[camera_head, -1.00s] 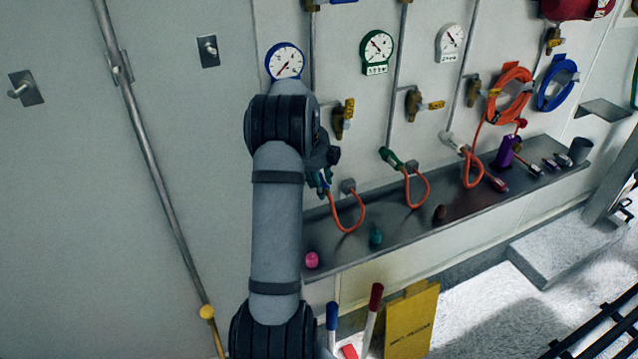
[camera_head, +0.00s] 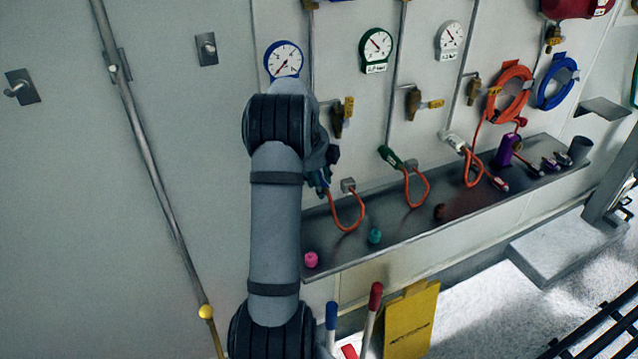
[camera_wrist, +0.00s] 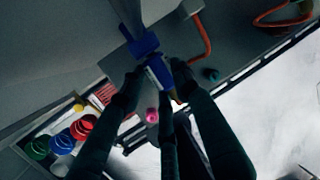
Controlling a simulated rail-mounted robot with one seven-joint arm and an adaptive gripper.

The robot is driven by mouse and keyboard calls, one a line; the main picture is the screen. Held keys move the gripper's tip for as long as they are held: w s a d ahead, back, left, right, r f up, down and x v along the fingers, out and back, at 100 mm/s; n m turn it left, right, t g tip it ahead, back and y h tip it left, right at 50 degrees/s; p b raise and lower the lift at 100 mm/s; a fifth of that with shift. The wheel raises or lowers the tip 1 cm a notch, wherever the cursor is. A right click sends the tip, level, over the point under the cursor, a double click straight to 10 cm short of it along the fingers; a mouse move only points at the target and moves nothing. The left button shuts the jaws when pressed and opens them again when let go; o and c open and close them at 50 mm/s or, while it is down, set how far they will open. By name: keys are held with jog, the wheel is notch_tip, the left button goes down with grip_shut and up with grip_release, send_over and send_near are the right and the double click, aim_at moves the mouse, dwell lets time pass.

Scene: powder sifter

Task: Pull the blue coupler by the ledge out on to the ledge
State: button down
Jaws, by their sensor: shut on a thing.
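The blue coupler (camera_wrist: 162,76) shows in the wrist view as a blue body with a pale band, between my two dark fingers. My gripper (camera_wrist: 156,73) is shut on it. A blue collar (camera_wrist: 145,46) sits directly above the coupler in line with a grey pipe; I cannot tell if they are apart. In the head view my arm hides most of the gripper and coupler, at the left end of the grey ledge (camera_head: 405,222). An orange hose (camera_head: 350,222) loops down beside them to the ledge. A blue-rimmed gauge (camera_head: 284,60) is on the wall above.
A pink cap (camera_head: 311,260) and a teal cap (camera_head: 375,236) stand on the ledge's front part. A green coupler (camera_head: 391,157) with its hose loop is to the right. Several items stand at the ledge's right end. Bare ledge lies between the caps.

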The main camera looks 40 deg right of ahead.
jog(key=shift+a+f, duration=0.15)
jog(key=shift+a, duration=0.05)
jog(key=s+b, duration=0.2)
jog(key=s+a+b, duration=0.1)
jog(key=s+b, duration=0.1)
jog(key=shift+s, duration=0.15)
dwell(0.4)
